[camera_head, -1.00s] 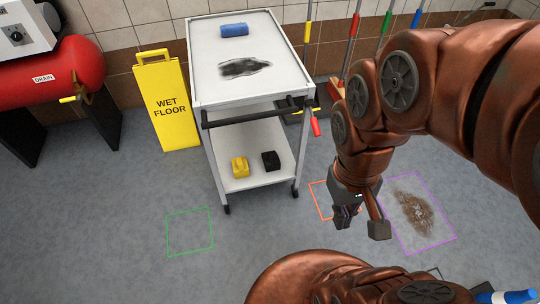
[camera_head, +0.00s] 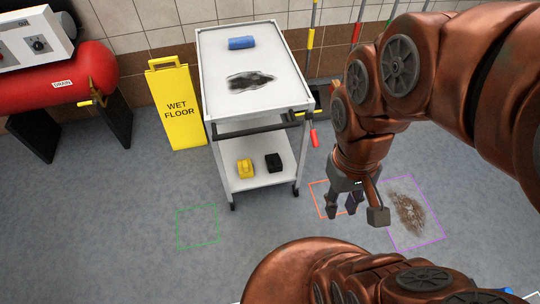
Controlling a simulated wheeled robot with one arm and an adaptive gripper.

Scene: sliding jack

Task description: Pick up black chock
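The black chock (camera_head: 273,162) sits on the lower shelf of the white cart (camera_head: 228,179), near its right side. A yellow chock (camera_head: 245,169) sits just left of it on the same shelf. My gripper (camera_head: 342,210) hangs from my copper-coloured arm to the right of the cart, over the floor near the orange outline. Its fingers point down and are spread apart with nothing between them. It is clear of both chocks.
The cart's top tray holds a blue roll (camera_head: 241,43) and a dark stain (camera_head: 251,81). A black handle bar (camera_head: 247,130) crosses the cart's front. A yellow wet floor sign (camera_head: 177,105) stands left. Green (camera_head: 198,227) and purple (camera_head: 414,247) outlines mark the floor.

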